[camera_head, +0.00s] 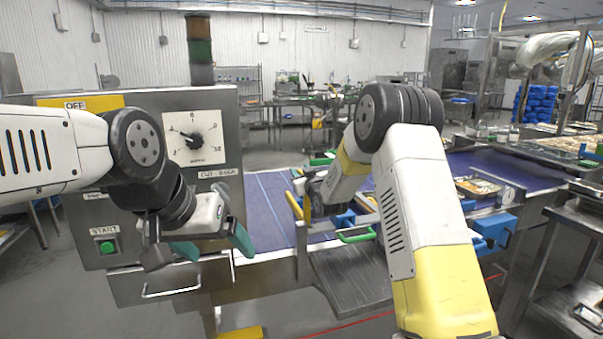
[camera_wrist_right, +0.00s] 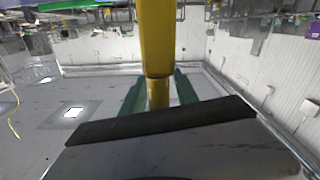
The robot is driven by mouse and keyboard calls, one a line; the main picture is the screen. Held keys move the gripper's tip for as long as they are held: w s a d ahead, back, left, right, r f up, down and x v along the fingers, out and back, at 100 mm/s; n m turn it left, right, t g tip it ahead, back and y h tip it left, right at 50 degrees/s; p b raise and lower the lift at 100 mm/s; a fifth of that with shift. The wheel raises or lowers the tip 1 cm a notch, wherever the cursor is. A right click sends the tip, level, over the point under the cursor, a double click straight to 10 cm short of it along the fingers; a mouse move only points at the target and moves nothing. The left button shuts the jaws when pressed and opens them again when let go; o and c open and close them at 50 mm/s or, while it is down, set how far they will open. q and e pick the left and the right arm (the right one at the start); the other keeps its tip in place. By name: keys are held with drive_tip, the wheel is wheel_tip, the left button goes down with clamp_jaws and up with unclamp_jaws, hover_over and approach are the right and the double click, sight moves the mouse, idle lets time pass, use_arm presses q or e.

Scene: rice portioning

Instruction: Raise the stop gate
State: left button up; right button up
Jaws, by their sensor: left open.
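The stop gate's yellow bar (camera_head: 294,206) stands upright by the near edge of the blue conveyor belt in the head view. In the right wrist view the yellow bar (camera_wrist_right: 157,45) runs down between the green fingers of my right gripper (camera_wrist_right: 158,95), which appear closed against its sides. In the head view my right gripper (camera_head: 308,186) is at this bar, its fingers partly hidden. My left gripper (camera_head: 212,245) is open and empty, in front of the control cabinet and right of the green START button (camera_head: 107,247). The gate's lower part is hidden.
The control cabinet (camera_head: 240,150) with a dial (camera_head: 195,138) stands at left. The blue conveyor belt (camera_head: 268,205) runs behind the arms. A blue part with a green handle (camera_head: 357,236) sits near the right forearm. A tray of food (camera_head: 477,187) lies on the belt at right.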

drive_tip(key=v, duration=0.8)
